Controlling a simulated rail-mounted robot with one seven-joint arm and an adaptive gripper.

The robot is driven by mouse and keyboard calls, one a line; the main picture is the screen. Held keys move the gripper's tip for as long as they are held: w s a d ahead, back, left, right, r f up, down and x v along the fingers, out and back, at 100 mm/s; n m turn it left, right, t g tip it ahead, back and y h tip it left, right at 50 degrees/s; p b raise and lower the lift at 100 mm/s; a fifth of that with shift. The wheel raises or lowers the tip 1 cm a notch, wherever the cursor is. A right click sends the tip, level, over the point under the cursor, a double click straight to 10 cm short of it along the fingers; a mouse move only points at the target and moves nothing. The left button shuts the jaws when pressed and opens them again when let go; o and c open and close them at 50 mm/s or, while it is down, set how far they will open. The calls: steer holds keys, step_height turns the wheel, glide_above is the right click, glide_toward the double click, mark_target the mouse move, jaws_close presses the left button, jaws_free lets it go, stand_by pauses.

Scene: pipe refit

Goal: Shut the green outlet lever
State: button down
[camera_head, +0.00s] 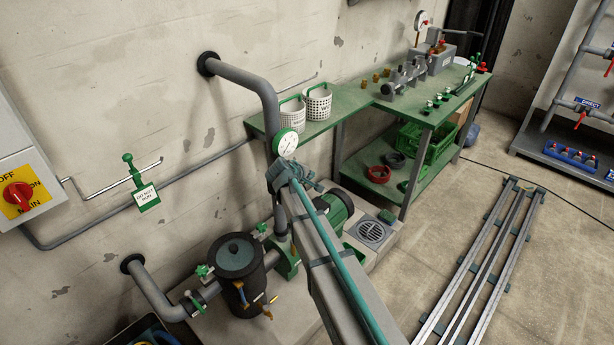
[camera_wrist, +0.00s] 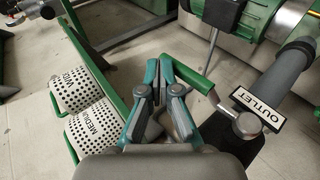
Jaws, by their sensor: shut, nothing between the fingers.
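The green outlet lever (camera_wrist: 190,76) shows in the wrist view as a bent bar running up and left from the valve beside the white OUTLET tag (camera_wrist: 258,108). My gripper (camera_wrist: 161,72) is shut and empty. Its fingertips are just left of the lever's free end; I cannot tell whether they touch it. The grey outlet pipe (camera_wrist: 280,78) runs up to the right from the valve. In the head view my arm covers the lever, below the pressure gauge (camera_head: 287,142).
White perforated baskets (camera_wrist: 90,125) stand on the green bench (camera_wrist: 83,45), left in the wrist view. The pump motor (camera_head: 335,207) and dark strainer pot (camera_head: 237,262) are near my arm. Floor rails (camera_head: 487,262) lie to the right, with bare floor around them.

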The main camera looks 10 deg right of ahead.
steer(key=shift+w+d+f, duration=0.1)
steer(key=shift+d+f, duration=0.05)
steer(key=shift+f, duration=0.2)
stand_by(0.5)
steer(key=v, duration=1.2)
